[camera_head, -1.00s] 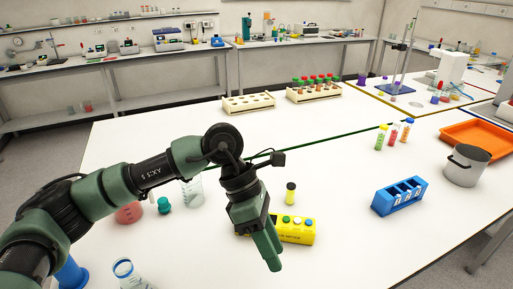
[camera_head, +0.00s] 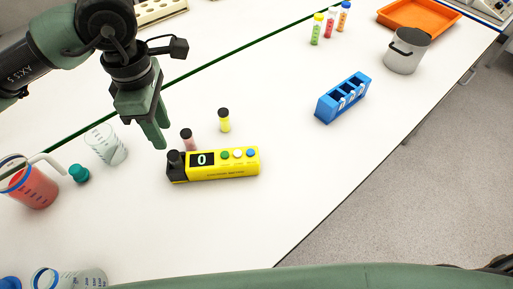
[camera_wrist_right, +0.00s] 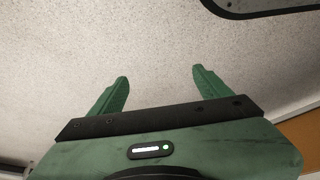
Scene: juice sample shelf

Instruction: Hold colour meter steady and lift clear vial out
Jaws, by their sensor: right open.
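The yellow colour meter (camera_head: 236,172) lies on the white table in the head view, its display reading 0. My right gripper (camera_wrist_right: 160,82) shows open and empty in the right wrist view, over grey speckled floor.
A pinkish black-capped vial (camera_head: 187,142) stands close behind the meter, and a yellow one (camera_head: 224,124) farther back. Beakers (camera_head: 108,146) and a teal stopper (camera_head: 79,173) are left. A blue rack (camera_head: 326,110) is right. The table is clear in front of the meter.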

